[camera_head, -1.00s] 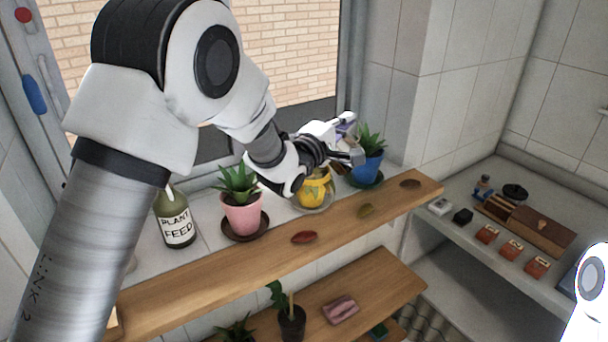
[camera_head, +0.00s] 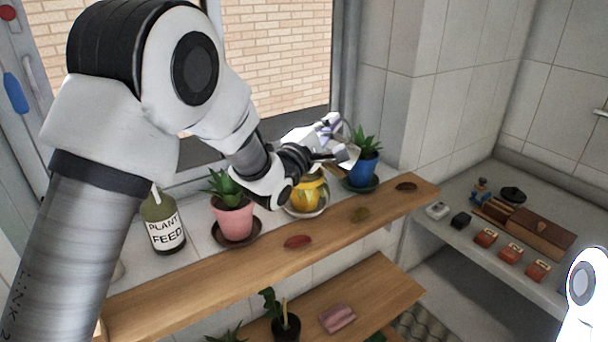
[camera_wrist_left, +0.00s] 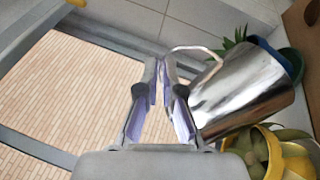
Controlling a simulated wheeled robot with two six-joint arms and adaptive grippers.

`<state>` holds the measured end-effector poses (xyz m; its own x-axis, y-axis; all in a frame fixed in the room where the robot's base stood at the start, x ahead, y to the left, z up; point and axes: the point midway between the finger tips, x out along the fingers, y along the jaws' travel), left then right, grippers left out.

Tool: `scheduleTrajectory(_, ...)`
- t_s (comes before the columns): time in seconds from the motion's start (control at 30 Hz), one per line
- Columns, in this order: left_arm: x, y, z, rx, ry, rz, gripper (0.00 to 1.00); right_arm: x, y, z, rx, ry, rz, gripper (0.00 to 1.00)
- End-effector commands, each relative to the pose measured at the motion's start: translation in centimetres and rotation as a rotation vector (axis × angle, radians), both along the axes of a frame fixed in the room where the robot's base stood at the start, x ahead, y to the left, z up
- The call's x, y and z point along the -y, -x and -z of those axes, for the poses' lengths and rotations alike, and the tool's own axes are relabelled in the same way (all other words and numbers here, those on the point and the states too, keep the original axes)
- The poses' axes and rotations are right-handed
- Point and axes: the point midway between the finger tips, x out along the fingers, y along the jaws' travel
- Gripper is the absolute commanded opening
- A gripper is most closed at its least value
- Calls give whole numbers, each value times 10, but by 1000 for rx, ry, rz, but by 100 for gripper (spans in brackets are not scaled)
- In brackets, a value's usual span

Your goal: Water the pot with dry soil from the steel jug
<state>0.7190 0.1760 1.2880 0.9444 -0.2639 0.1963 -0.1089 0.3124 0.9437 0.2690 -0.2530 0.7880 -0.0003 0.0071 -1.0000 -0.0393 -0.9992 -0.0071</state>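My left gripper (camera_head: 334,135) is above the yellow pot, its fingers closed around the handle of the shiny steel jug (camera_head: 349,157). In the left wrist view the steel jug (camera_wrist_left: 240,92) hangs tilted right of the fingers, its handle loop between the fingertips. The yellow pot (camera_head: 308,193) is below the gripper, and the blue pot (camera_head: 362,171) with a spiky plant is beside the jug. The pink pot (camera_head: 234,221) stands left of them. The gripper and jug partly hide the yellow pot. Soil is too small to judge, and I see no water stream. My right gripper is out of view.
A plant feed bottle (camera_head: 163,222) stands at the left of the ledge. Leaves lie on the wooden shelf (camera_head: 212,272). A lower shelf (camera_head: 378,292) holds a dark pot and a pink item. Boxes (camera_head: 540,233) sit on the right counter.

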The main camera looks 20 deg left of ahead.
Motion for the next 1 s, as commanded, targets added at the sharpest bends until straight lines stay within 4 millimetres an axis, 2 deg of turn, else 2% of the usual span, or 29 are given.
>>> scheduleTrajectory(0.47,-1,3,0,10,46,3,0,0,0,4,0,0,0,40)
scheduleTrajectory(1.0,11,2,0,12,55,4,0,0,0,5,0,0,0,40)
